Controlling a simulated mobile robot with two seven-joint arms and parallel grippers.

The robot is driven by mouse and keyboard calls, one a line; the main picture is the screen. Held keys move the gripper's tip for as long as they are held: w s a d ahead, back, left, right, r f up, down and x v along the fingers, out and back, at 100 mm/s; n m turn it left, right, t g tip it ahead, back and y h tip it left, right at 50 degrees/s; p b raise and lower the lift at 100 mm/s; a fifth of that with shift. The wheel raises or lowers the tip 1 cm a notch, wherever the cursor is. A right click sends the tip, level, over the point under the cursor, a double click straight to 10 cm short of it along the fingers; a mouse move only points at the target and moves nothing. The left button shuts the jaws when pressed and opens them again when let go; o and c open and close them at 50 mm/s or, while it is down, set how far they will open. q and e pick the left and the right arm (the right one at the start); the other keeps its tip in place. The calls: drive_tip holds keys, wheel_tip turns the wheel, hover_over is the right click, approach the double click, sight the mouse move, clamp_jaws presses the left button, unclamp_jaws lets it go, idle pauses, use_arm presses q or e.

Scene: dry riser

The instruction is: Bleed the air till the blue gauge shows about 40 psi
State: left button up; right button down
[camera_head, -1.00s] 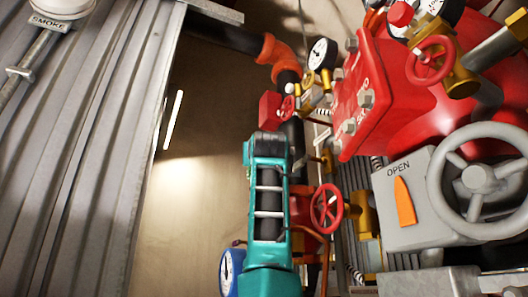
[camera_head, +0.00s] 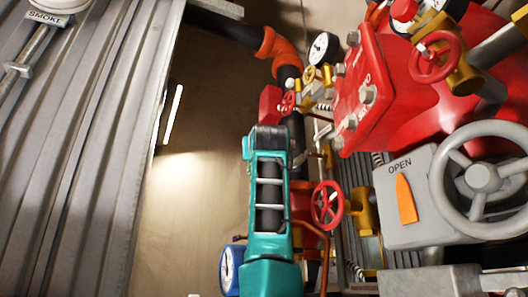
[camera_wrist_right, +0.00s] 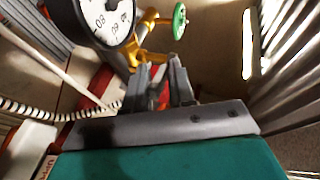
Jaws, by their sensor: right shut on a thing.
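The blue gauge (camera_head: 231,270) is at the bottom of the head view, partly behind my teal arm; its white face is steeply angled and its reading is too small to tell. In the right wrist view my right gripper (camera_wrist_right: 163,88) is shut on a small red part (camera_wrist_right: 163,97), mostly hidden between the fingers. A dark-rimmed gauge (camera_wrist_right: 105,18) with a white face is just beyond the fingers, cut off by the top edge. In the head view the right gripper is hidden. My left gripper is not in view.
Red handwheels (camera_head: 327,205) and a grey handwheel (camera_head: 483,179) beside an OPEN indicator (camera_head: 406,198) stand right of my arm. A black-rimmed gauge (camera_head: 322,48) is above. A corrugated wall (camera_head: 70,150) stands left. A green handwheel (camera_wrist_right: 180,20) shows in the wrist view.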

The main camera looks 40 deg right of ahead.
drive_tip(key=shift+r+n+g+y+p, duration=0.4)
drive_tip(key=shift+r+y+p, duration=0.2)
drive_tip(key=shift+p, duration=0.25)
drive_tip(key=shift+f+g+y, duration=0.15)
drive_tip(key=shift+g+y, duration=0.15)
drive_tip(key=shift+g, duration=0.1)
drive_tip(key=c, duration=1.1)
unclamp_jaws()
